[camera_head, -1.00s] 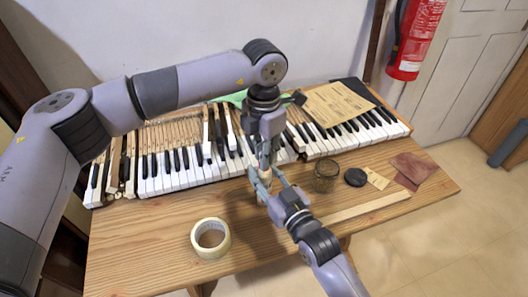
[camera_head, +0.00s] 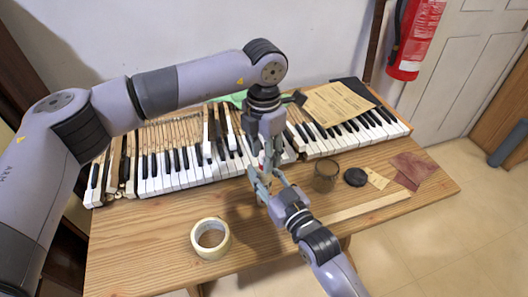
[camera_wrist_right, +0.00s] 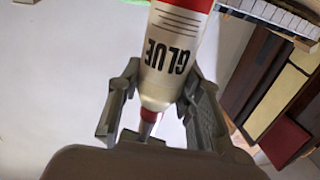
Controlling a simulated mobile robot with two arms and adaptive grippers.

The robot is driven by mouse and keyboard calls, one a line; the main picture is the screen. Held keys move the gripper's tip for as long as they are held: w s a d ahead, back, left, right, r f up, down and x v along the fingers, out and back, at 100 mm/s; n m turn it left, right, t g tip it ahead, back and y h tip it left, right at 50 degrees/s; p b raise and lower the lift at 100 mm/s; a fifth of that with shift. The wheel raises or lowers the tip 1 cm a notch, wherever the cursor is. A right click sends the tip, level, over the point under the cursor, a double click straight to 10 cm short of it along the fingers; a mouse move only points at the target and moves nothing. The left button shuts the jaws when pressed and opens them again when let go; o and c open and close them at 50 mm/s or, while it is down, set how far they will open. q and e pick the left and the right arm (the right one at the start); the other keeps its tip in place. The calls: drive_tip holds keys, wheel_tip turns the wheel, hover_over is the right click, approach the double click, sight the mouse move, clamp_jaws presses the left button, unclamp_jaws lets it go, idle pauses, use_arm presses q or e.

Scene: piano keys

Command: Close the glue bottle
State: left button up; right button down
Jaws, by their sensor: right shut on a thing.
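The glue bottle (camera_wrist_right: 176,55) is white with a red band and upside-down "GLUE" lettering in the right wrist view. Its narrow tip with a red collar points toward my right gripper's palm. My right gripper (camera_wrist_right: 163,95) has its fingers on either side of the bottle and is shut on it. In the head view my right gripper (camera_head: 266,183) is above the table's middle, just below my left gripper (camera_head: 265,155), which comes down from above. The grippers largely hide the bottle there. The left fingers' opening is unclear. I cannot make out a separate cap.
A piano keyboard (camera_head: 185,178) lies along the back of the wooden table (camera_head: 150,240). A tape roll (camera_head: 210,239) is at the front left. A glass jar (camera_head: 325,176), black disc (camera_head: 355,177), sandpaper (camera_head: 412,166) and wooden strip (camera_head: 367,209) are to the right.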

use_arm(q)
wheel_tip(320, 180, up, 12)
idle(0.7)
use_arm(e)
drive_tip(key=c, duration=1)
unclamp_jaws()
drive_tip(key=shift+c, duration=0.2)
drive_tip(key=v, duration=1.2)
